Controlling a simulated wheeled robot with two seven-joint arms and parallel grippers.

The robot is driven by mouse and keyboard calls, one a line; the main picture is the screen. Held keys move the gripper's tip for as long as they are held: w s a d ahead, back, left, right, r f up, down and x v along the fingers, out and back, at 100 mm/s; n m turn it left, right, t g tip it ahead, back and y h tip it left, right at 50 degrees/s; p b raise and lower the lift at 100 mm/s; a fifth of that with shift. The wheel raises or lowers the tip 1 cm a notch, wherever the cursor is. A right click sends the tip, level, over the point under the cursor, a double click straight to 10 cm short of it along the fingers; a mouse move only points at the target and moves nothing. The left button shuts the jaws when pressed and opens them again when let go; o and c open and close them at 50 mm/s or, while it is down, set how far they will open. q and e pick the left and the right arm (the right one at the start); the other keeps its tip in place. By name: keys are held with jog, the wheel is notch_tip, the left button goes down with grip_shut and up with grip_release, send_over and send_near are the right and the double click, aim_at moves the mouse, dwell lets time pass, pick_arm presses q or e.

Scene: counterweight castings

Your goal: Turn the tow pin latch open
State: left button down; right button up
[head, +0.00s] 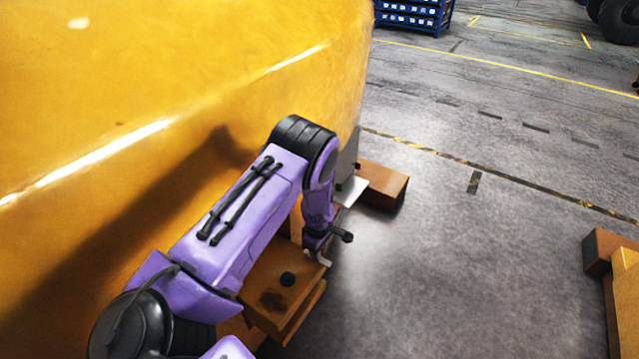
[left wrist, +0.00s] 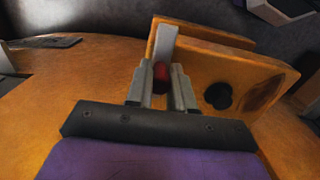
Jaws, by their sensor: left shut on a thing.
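A large yellow counterweight casting (head: 110,90) fills the left of the head view. An orange tow bracket (head: 262,268) of stacked plates juts from its lower side, with a round black knob on top (head: 288,279). The bracket (left wrist: 198,58) and knob (left wrist: 218,95) also show in the left wrist view. My left gripper (head: 318,256) is at the bracket's far end. In the left wrist view its fingers (left wrist: 160,88) are shut on the red part of the tow pin latch (left wrist: 160,76). A grey bar (left wrist: 165,45) stands just beyond it. The fingers hide most of the latch, so its turn angle is unclear. My right gripper is not in view.
A brown wooden block (head: 382,186) lies on the floor beyond the bracket. Wooden beams (head: 612,262) stand at the right edge, and a blue rack (head: 412,14) at the back. The grey floor (head: 480,265) between is clear.

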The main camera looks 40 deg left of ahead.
pick_arm(q)
jog(key=c, duration=1)
grip_release()
notch_tip(320, 180, up, 10)
jog(key=shift+f+b, duration=0.2)
jog(key=shift+b, duration=0.55)
jog(key=shift+r, duration=0.5)
jog(key=shift+f, duration=0.1)
